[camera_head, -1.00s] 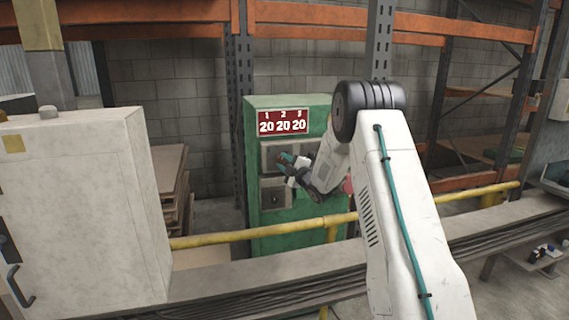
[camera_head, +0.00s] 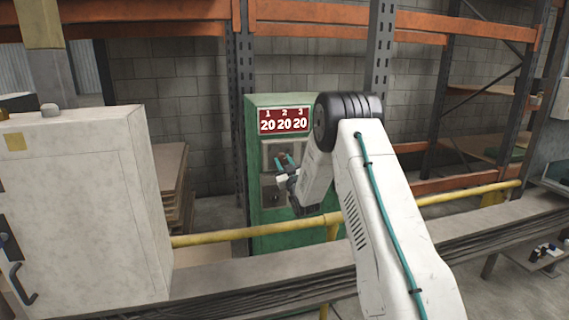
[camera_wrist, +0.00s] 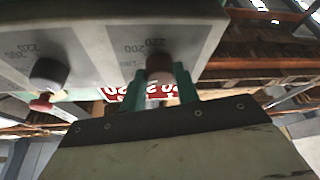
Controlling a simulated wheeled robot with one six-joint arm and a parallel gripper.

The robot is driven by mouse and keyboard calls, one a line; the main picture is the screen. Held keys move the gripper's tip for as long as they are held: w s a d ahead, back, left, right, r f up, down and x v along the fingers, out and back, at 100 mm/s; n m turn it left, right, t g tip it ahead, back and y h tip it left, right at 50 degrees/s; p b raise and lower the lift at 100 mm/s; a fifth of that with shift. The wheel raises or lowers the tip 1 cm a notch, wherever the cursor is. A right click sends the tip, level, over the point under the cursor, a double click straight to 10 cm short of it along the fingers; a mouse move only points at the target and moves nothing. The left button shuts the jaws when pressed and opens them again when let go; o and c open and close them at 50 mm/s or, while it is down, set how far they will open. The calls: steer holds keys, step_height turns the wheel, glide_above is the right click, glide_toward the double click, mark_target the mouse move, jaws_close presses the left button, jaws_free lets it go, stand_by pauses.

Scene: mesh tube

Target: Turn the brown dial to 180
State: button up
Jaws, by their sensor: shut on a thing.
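The green cabinet (camera_head: 253,180) carries a red display (camera_head: 284,121) reading 20 under each of 1, 2 and 3. Below the display is a grey dial panel (camera_head: 267,152). In the wrist view the brown dial (camera_wrist: 160,66) sits between the teal fingers of my gripper (camera_wrist: 159,84), which is shut on it. In the head view my gripper (camera_head: 284,160) is at the panel. Printed numbers such as 220 and 200 show beside the dial. The dial's pointer and exact setting cannot be made out.
A dark knob with a red part (camera_wrist: 48,78) sits on the same panel. A yellow rail (camera_head: 265,229) and a grey beam (camera_head: 250,285) run in front of the cabinet. A white cabinet (camera_head: 85,210) stands at left, with orange racks (camera_head: 430,35) behind.

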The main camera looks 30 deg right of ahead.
steer(key=shift+a+m+h, duration=0.1)
steer(key=shift+m+h, duration=0.9)
steer(key=shift+m, duration=1.3)
steer(key=o, duration=1)
steer(key=v, duration=0.7)
steer(key=shift+s+a+f, duration=0.15)
steer(key=shift+s+a, duration=0.05)
steer(key=shift+s, duration=0.15)
